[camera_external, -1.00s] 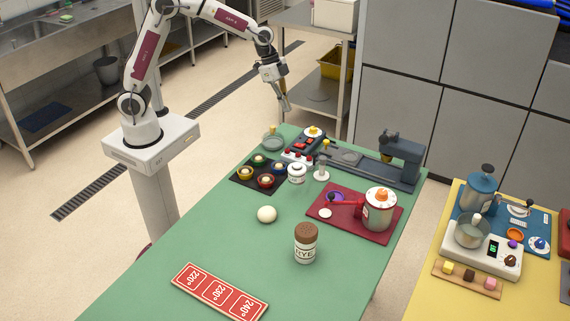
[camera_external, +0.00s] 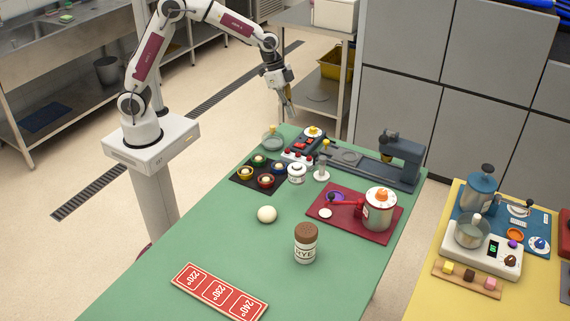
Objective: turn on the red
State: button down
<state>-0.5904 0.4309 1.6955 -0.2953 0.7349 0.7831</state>
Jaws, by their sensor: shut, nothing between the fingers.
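Other red things are a red bowl (camera_external: 266,181) on the dark tray and a red board (camera_external: 384,228) bearing a pot. My gripper (camera_external: 291,112) is shut and empty, pointing down in the air near the table's far edge, above and behind the control box. It appears apart from everything. The state of the switches is too small to tell.
A glass dish (camera_external: 272,141), a white jar (camera_external: 297,173) and a grey machine (camera_external: 400,160) crowd the far end. A dough ball (camera_external: 267,214), a RYE jar (camera_external: 306,243) and a red temperature sign (camera_external: 220,291) stand nearer.

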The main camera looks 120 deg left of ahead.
aim_at(299, 145)
jog(key=x, duration=1.1)
jog(key=shift+f, duration=0.25)
jog(key=shift+w, duration=0.1)
jog(key=shift+w+f, duration=0.15)
jog(key=shift+f, duration=0.1)
jog(key=shift+s, duration=0.85)
dwell(0.4)
jog(key=v, duration=1.4)
